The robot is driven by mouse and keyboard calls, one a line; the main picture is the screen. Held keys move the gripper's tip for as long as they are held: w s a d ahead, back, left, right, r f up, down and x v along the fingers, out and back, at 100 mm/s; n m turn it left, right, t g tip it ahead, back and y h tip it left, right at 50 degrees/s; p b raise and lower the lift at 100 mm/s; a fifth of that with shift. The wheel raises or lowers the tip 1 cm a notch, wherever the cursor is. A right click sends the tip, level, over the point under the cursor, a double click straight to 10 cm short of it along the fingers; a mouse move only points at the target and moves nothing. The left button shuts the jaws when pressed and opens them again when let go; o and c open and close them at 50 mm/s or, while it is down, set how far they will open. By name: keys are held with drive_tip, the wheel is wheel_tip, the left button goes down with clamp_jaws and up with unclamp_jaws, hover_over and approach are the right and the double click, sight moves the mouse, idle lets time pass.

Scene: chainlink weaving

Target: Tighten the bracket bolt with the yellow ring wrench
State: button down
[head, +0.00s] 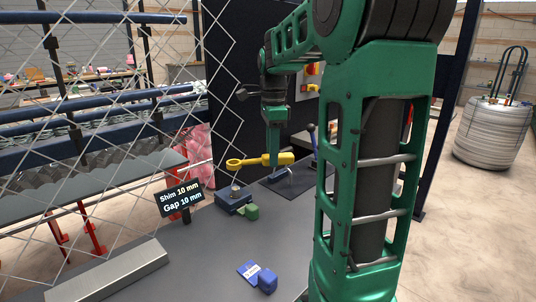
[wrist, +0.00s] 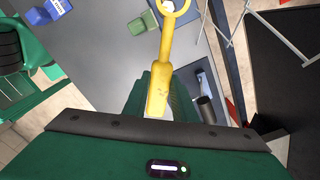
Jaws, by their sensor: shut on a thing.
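The yellow ring wrench (head: 262,160) is held roughly level above the bench, its ring end pointing left in the head view. My gripper (head: 276,158) is shut on its handle. In the wrist view the wrench (wrist: 164,55) runs from my gripper (wrist: 158,108) to the top edge, where the ring is partly cut off. The dark blue bracket (head: 233,203) stands on the bench, with a small grey bolt (head: 235,189) upright on top. The ring appears above the bolt with a visible gap; the exact sideways offset is hard to tell.
A green block (head: 249,212) sits beside the bracket; it also shows in the wrist view (wrist: 140,23). A blue block (head: 266,281) lies nearer on the bench. Chainlink mesh (head: 120,100) rises at left.

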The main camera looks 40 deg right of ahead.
drive_tip(key=shift+f, duration=2.75)
drive_tip(key=shift+s+f, duration=0.1)
drive_tip(key=shift+f, duration=1.6)
drive_tip(key=c, duration=2.4)
unclamp_jaws()
drive_tip(key=shift+c, duration=0.2)
clamp_jaws()
drive_tip(key=shift+a+r, duration=0.1)
